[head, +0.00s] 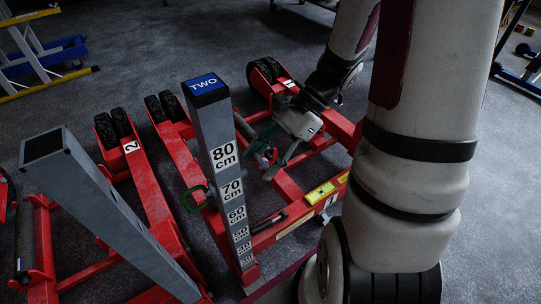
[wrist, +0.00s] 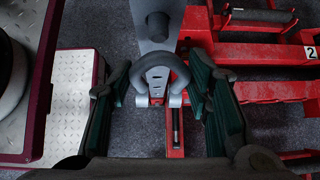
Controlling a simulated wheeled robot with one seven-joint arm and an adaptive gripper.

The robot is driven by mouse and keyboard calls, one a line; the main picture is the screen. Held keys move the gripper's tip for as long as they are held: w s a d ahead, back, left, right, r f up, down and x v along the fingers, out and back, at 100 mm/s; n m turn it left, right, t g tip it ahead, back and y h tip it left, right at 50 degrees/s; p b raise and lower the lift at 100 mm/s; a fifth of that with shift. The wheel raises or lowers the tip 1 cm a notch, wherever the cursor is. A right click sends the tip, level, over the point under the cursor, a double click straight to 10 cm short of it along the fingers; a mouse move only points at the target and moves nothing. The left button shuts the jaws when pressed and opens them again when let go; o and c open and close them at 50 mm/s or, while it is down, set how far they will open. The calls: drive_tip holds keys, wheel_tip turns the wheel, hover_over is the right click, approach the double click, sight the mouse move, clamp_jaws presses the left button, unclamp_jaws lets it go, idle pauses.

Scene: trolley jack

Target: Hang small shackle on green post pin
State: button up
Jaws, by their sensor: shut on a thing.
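My gripper (wrist: 158,85) has its teal-padded fingers on either side of a grey bow-shaped shackle (wrist: 160,62), the bow pointing up the picture. A grey post (wrist: 172,8) with a round dark pin end (wrist: 158,25) lies just beyond the bow. I cannot tell the gap between shackle and pin. In the head view my gripper (head: 272,158) is right of the upright grey post (head: 224,125) with the blue "TWO" cap; the shackle cannot be made out there. A green loop (head: 193,198) shows at that post's left side. No pin is clearly green.
Red trolley jacks (head: 170,170) with black wheels surround the post. A metal tread plate (wrist: 75,95) is left in the wrist view. Grey floor is open behind.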

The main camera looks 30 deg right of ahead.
sight(246, 170)
drive_tip(key=shift+a+f+b, duration=0.15)
drive_tip(key=shift+a+b, duration=0.3)
drive_tip(key=shift+a, duration=0.45)
drive_tip(key=shift+a+f+b, duration=0.15)
drive_tip(key=shift+a+b, duration=0.25)
drive_tip(key=shift+a, duration=1.05)
drive_tip(key=shift+f, duration=0.15)
drive_tip(key=o, duration=1.4)
drive_tip(key=shift+c, duration=0.2)
drive_tip(key=v, duration=1.2)
